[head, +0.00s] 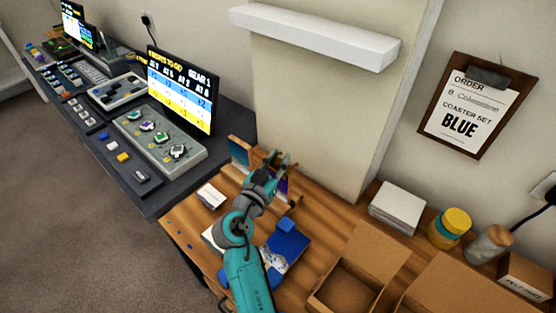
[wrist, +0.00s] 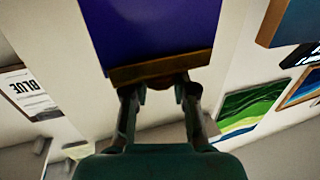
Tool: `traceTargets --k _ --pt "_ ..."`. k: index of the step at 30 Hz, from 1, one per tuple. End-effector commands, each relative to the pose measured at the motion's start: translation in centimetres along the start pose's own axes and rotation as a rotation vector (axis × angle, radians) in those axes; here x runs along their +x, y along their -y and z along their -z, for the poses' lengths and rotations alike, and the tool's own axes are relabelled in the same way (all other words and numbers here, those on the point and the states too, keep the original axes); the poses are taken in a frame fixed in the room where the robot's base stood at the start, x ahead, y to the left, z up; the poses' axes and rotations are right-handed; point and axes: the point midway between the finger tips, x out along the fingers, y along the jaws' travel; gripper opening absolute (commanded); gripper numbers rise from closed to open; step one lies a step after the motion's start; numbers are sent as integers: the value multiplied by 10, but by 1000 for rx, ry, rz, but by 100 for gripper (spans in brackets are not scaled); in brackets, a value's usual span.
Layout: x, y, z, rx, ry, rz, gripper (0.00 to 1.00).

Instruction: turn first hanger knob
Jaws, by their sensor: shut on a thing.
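My gripper (head: 279,160) is above the back part of the wooden table, in front of the pale pillar. In the wrist view my gripper (wrist: 160,92) has its two fingertips at the wooden edge of a purple-blue panel (wrist: 155,28). The fingers are some way apart and appear shut on that panel's edge. The exact contact is hard to see. In the head view a bit of purple (head: 283,186) shows beside my gripper, mostly hidden by my arm. I can make out no hanger knob; whether one is behind the fingers or panel I cannot tell.
A grey console (head: 158,140) with several round knobs stands at left, before a screen (head: 182,92). On the table are a blue tray (head: 292,244), an open cardboard box (head: 355,268), white stacked sheets (head: 397,207) and a yellow-lidded jar (head: 455,222). An order clipboard (head: 462,122) hangs at right.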

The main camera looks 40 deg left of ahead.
Motion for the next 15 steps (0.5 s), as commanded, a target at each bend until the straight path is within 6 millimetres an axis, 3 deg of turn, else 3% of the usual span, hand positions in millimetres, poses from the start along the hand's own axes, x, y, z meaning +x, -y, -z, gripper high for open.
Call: traceTargets --k 15 --pt "1 2 2 -3 -1 -489 0"
